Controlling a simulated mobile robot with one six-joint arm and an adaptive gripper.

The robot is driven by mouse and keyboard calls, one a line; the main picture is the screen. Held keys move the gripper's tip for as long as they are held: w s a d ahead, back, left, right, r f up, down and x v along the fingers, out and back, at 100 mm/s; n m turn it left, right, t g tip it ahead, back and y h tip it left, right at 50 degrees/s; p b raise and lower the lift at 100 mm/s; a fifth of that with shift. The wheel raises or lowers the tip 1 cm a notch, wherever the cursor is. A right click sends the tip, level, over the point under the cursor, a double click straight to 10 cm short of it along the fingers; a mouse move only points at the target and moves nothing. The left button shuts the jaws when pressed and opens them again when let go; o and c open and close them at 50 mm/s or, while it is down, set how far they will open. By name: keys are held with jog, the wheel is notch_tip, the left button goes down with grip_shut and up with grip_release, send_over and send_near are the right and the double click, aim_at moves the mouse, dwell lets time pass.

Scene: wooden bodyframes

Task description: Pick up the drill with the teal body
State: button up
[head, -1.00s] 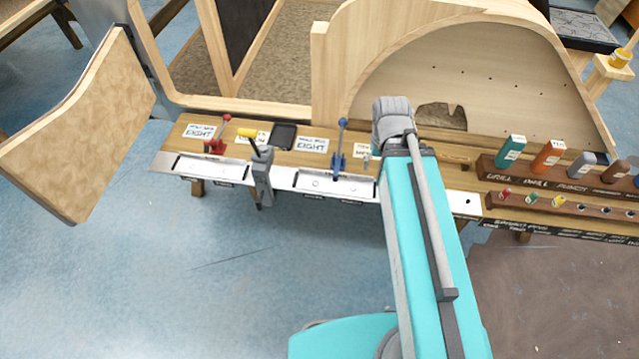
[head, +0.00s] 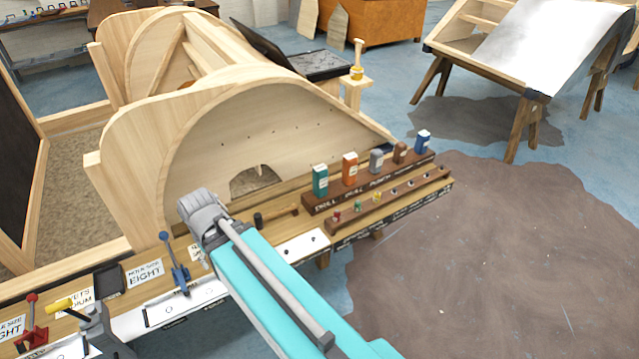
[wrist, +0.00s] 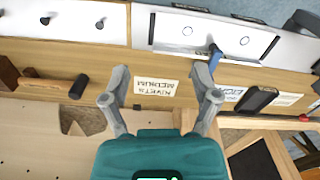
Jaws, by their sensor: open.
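The teal drill (head: 320,181) stands upright at the left end of a dark brown rack marked "DRILL" on the bench, in the head view. It looks like a small teal block with a white label. I cannot make it out in the wrist view.
Beside the drill in the rack stand an orange block (head: 350,169), a grey one (head: 376,161), a brown one (head: 400,152) and a blue one (head: 423,141). A hammer (head: 277,215) lies left of the rack. A curved wooden frame (head: 250,150) rises behind. Floor is open at right.

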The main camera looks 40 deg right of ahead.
jog(key=o, duration=0.3)
jog(key=shift+w+d, duration=0.1)
jog(key=n+h+p, duration=0.5)
jog(key=n+p, duration=0.3)
jog(key=n, duration=0.8)
send_near(319, 168)
jog(key=shift+w+d+r+g, duration=0.15)
jog(key=shift+w+r+g, duration=0.1)
jog(key=shift+w+g, duration=0.15)
jog(key=shift+s+f+y, duration=0.1)
jog(key=shift+f+y, duration=0.05)
jog(key=shift+y, duration=0.15)
jog(key=b+x, duration=0.7)
jog(key=x, duration=0.1)
jog(key=shift+d+f+b, duration=0.15)
jog(key=shift+b, duration=0.2)
